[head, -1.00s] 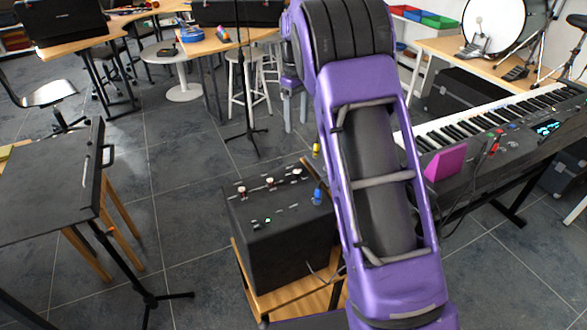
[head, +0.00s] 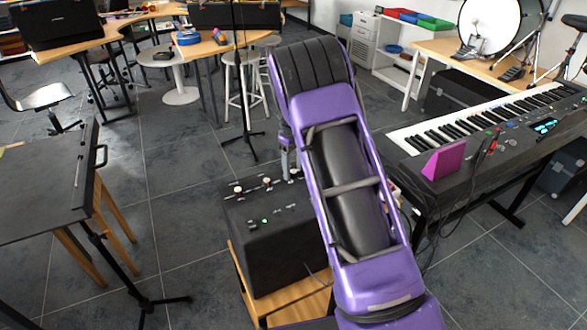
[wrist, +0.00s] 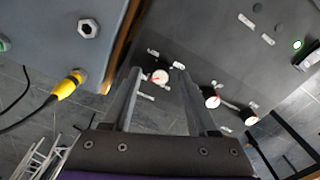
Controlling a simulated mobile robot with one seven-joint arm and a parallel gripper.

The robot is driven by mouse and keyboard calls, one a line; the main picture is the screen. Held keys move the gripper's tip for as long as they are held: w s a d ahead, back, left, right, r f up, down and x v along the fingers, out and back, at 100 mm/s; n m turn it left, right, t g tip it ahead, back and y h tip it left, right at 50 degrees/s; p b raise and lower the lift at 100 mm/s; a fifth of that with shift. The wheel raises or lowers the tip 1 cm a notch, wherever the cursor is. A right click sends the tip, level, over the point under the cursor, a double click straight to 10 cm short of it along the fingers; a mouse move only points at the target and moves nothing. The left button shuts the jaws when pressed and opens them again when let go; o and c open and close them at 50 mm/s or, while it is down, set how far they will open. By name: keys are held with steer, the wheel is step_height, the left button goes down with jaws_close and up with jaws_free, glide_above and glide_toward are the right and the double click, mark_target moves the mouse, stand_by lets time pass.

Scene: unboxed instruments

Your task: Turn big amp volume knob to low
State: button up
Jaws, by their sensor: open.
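The big amp (head: 275,255) is a black box on a wooden stand, with a row of white-capped knobs on top. In the wrist view, one knob (wrist: 160,76) with a red mark lies between the tips of my gripper (wrist: 155,70). The gripper is open, its fingers on either side of that knob. I cannot tell whether they touch it. A second knob (wrist: 212,100) and a third knob (wrist: 250,117) lie to the right, outside the fingers. Labels are too small to read. In the head view my arm hides part of the amp's right side.
A grey box (wrist: 62,40) with a yellow plug (wrist: 68,86) stands left of the amp panel in the wrist view. A keyboard (head: 480,130) is on the right. A black table (head: 45,190) is on the left. A thin stand (head: 241,80) rises behind the amp.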

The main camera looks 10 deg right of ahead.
steer(key=shift+f, duration=0.2)
steer(key=shift+c, duration=0.3)
jaws_close()
